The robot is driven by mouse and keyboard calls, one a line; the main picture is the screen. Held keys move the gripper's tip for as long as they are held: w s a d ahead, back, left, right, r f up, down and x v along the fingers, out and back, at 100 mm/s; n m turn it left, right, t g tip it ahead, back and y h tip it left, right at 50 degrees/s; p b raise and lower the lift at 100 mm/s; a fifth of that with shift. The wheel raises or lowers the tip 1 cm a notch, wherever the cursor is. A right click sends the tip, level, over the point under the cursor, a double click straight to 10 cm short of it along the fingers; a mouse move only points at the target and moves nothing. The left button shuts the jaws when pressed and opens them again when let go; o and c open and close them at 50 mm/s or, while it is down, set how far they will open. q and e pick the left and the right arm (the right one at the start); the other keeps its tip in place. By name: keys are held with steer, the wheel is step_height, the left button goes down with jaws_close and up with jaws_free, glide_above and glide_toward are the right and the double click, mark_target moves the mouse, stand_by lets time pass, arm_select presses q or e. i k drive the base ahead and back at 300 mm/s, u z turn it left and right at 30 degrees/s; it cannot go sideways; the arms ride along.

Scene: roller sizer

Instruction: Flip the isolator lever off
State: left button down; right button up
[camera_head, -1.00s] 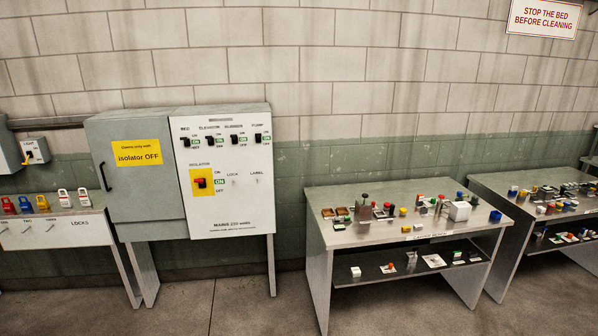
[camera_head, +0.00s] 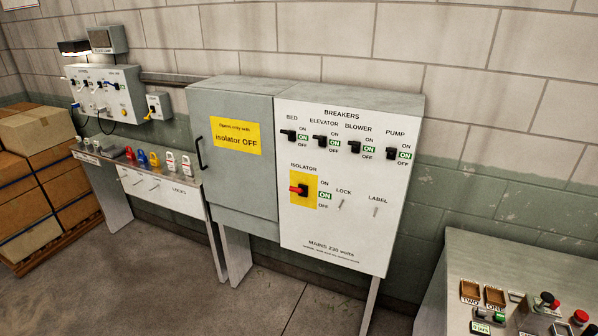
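The isolator lever (camera_head: 298,190) is a red-tipped handle on a black hub. It sits on a yellow plate (camera_head: 311,203) on the white front of the mains cabinet (camera_head: 335,240). The lever points roughly left, and the green ON window (camera_head: 325,196) beside it is lit between the ON and OFF marks. Several breaker switches (camera_head: 320,142) stand in a row above it, each with a green ON window. Neither of my grippers is in view.
A grey door (camera_head: 235,180) with a black handle is left of the panel. A locks shelf (camera_head: 165,190) holds colored padlocks. Stacked boxes (camera_head: 45,170) stand at far left. Floor in front is clear.

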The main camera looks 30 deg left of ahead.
mark_target(297, 189)
steer(key=u, duration=0.15)
steer(key=i, duration=1.3)
steer(key=u, duration=0.2)
